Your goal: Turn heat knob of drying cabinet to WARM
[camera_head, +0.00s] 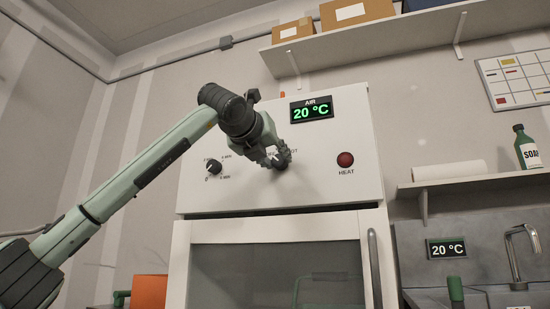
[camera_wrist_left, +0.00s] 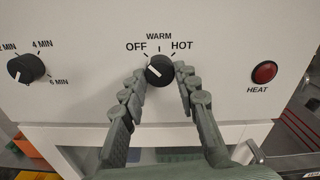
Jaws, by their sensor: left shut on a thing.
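The drying cabinet (camera_head: 230,190) is white and its upper panel faces me. The heat knob (camera_wrist_left: 160,69) is black and round, with the labels OFF, WARM and HOT above it in the left wrist view. Its white mark shows on its left side, on the OFF side and away from WARM. My left gripper (camera_head: 280,158) is at the panel; in the left wrist view its fingers (camera_wrist_left: 161,80) are on either side of the knob and shut on it. My right gripper is not in view.
A timer knob (camera_head: 213,167) with minute marks is left of the heat knob. A red HEAT lamp (camera_head: 345,159) is to the right. The display (camera_head: 311,110) above reads 20 °C. The glass door (camera_head: 275,275) with its handle (camera_head: 375,268) is below.

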